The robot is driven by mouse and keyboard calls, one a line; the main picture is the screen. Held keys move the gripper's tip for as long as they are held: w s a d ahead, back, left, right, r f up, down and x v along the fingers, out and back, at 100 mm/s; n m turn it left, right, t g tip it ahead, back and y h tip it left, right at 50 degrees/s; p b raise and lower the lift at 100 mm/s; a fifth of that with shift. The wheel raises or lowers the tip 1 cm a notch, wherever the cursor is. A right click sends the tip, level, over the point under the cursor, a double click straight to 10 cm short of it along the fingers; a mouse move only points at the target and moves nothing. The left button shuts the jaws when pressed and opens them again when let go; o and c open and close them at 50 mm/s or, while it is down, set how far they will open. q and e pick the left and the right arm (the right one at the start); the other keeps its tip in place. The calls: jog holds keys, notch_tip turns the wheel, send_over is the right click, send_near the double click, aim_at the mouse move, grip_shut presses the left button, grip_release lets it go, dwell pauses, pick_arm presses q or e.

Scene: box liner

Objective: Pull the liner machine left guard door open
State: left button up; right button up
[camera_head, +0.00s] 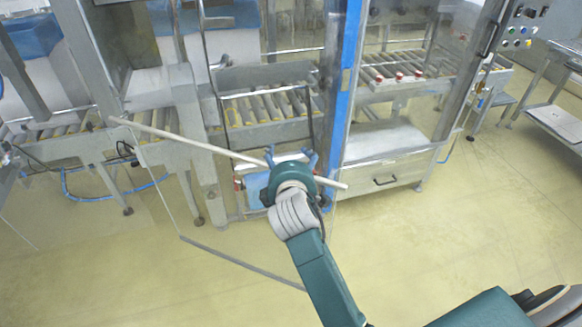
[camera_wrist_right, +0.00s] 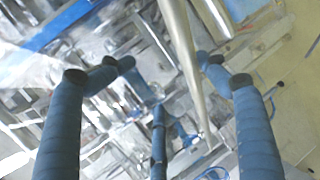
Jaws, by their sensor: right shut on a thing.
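The left guard door is a clear panel with a pale top rail (camera_head: 190,144), which runs slantwise across the head view. The panel stands out from the machine, at an angle to the blue-edged post (camera_head: 345,100). My right gripper (camera_head: 290,158) is at the door near the rail's right end, its blue fingers pointing at the machine. It is shut on the guard door; the arm hides the exact contact. In the right wrist view, a silver bar (camera_wrist_right: 187,65) passes between the fingers of my right gripper (camera_wrist_right: 160,75). My left gripper is not in view.
Behind the door are the machine's roller conveyor (camera_head: 265,108) and frame. A cabinet with a drawer (camera_head: 385,180) stands right of the post. A button panel (camera_head: 520,32) is at the upper right. The yellowish floor in front is clear.

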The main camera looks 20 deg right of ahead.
jog(key=shift+t, duration=0.3)
jog(key=s+r, duration=0.1)
jog(key=s+r+p, duration=0.1)
jog(key=r, duration=0.1)
jog(key=shift+s+a+r, duration=0.2)
jog(key=shift+s+r, duration=0.05)
jog(key=p+v, duration=0.1)
jog(key=v, duration=0.2)
jog(key=shift+s+d+f, duration=0.1)
jog(key=shift+s+d, duration=0.05)
jog(key=shift+s, duration=0.05)
jog(key=c, duration=0.3)
jog(key=shift+s+a+p, duration=0.35)
jog(key=shift+s+a, duration=0.05)
jog(key=shift+s, duration=0.4)
jog(key=shift+s+a+p, duration=0.35)
jog(key=shift+s+p, duration=0.05)
jog(key=shift+s, duration=0.4)
jog(key=shift+s+a+p, duration=0.35)
jog(key=shift+s+a, duration=0.05)
jog(key=shift+s, duration=0.4)
jog(key=shift+p, duration=0.35)
